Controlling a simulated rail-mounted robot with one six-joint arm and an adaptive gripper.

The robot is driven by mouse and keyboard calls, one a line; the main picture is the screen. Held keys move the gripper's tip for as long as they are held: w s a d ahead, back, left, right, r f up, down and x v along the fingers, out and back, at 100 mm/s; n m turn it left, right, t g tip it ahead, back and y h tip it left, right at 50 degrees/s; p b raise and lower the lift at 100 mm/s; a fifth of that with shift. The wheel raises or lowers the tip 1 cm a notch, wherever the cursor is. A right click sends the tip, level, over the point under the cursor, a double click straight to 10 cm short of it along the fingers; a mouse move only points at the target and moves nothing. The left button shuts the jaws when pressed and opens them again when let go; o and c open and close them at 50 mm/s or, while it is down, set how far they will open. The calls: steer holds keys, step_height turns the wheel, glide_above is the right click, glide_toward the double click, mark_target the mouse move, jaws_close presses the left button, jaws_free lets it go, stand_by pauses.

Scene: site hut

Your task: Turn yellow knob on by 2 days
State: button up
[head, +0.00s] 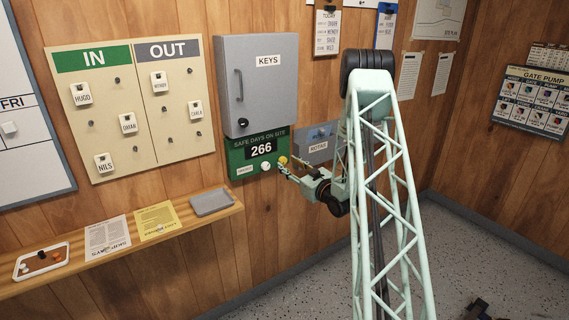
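The yellow knob (283,160) sits at the lower right of the green "Safe days on site" board (238,155), on the back wall. The board's display (261,150) reads 266. A white knob (265,166) is just left of the yellow one. My gripper (285,169) is right at the yellow knob, its fingertips just below and beside it. I cannot tell whether the fingers touch the knob or how far they are apart at this size.
A grey keys cabinet (262,95) hangs directly above the board. A grey box labelled "Mutes" or similar (318,147) is right of it, behind my arm. A wooden shelf (190,228) with papers and a grey tray (212,201) juts out at lower left.

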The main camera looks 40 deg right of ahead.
mark_target(284, 161)
steer(key=shift+w+d, duration=0.15)
steer(key=shift+w, duration=1.6)
steer(key=c, duration=0.8)
steer(key=shift+c, duration=0.2)
